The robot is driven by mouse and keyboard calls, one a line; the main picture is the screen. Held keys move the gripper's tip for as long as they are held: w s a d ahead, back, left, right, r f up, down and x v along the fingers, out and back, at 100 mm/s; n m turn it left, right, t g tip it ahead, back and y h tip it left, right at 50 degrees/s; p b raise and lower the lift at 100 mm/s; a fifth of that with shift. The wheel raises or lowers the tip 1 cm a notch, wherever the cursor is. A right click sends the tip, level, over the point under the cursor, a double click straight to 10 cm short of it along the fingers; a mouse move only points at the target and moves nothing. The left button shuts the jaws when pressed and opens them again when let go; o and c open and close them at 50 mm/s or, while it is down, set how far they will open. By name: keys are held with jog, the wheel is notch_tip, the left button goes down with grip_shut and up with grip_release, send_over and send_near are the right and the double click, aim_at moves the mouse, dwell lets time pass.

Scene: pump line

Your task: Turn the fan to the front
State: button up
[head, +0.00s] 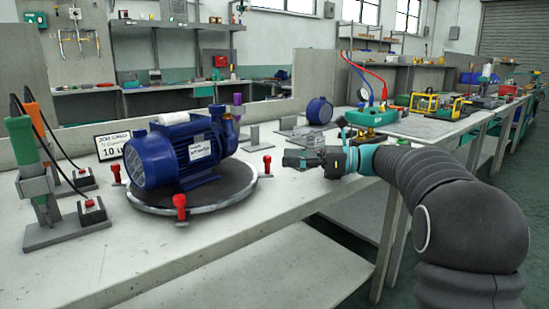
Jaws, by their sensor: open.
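A blue pump with a finned motor (190,152) lies on a round dark turntable (232,188) with a pale metal rim. The motor's rounded end, which looks like the fan end, is at the left; the pump head (225,130) is at the right. The fan itself is not visible. Red knobs stand around the rim: one at the front (180,205), one at the right (267,165) and one at the left (116,173). My gripper (294,159) is open and empty, to the right of the right knob and apart from it, above the bench.
Two upright tools, green (22,142) and orange (38,116), stand at the left with red-button boxes. A label sign (113,146) stands behind the turntable. A blue round part (319,110) and a gauge set (367,115) are farther right. The bench front (130,265) is clear.

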jog(key=d, duration=0.5)
jog(key=shift+s+d, duration=0.2)
jog(key=shift+d, duration=0.2)
